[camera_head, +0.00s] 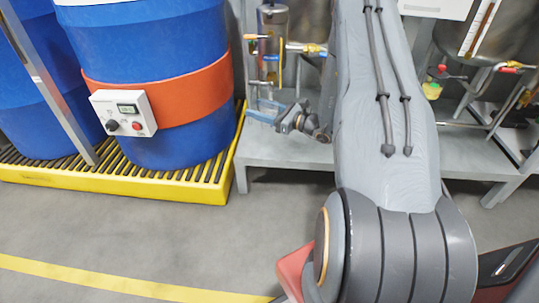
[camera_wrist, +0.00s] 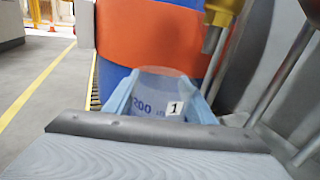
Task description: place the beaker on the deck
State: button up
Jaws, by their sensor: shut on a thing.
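My gripper (camera_wrist: 164,82) has light blue fingers, one on each side of a clear beaker (camera_wrist: 158,96). It is shut on the beaker. The beaker shows blue "200" marking and a white label with "1". Its lower part is hidden behind my wrist in the wrist view. In the head view my gripper (camera_head: 268,112) is left of my arm, in front of the steel vessel and pipes; the beaker is hard to make out there. A grey platform (camera_head: 280,152) lies below it. A yellow spill pallet with a dark slatted top (camera_head: 212,188) is to its left. I cannot tell which is the deck.
A blue drum with an orange band (camera_head: 200,96) and a control box (camera_head: 124,112) stands on the pallet, beside another blue drum (camera_head: 36,110). Steel vessels, valves and pipes (camera_head: 492,70) crowd the right. The grey floor in front is clear, with a yellow line (camera_head: 120,279).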

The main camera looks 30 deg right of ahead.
jog(key=shift+h, duration=0.3)
jog(key=w+d+f+b, duration=0.1)
jog(key=f+b, duration=0.1)
jog(key=f, duration=0.2)
jog(key=w+d+f+b, duration=0.1)
jog(key=f+b, duration=0.2)
jog(key=f, duration=0.1)
jog(key=w+f+b, duration=0.1)
jog(key=f+b, duration=0.1)
jog(key=f, duration=0.2)
jog(key=shift+d+f+b, duration=0.1)
jog(key=shift+d+b, duration=0.25)
jog(key=shift+d, duration=0.05)
jog(key=shift+f, duration=0.2)
jog(key=o, duration=1.1)
jog(key=shift+r, duration=0.25)
jog(key=p+v, duration=0.2)
jog(key=v, duration=0.4)
jog(key=p+v, duration=0.3)
jog(key=v, duration=0.2)
jog(key=shift+s+d+f, duration=0.2)
jog(key=shift+s, duration=0.25)
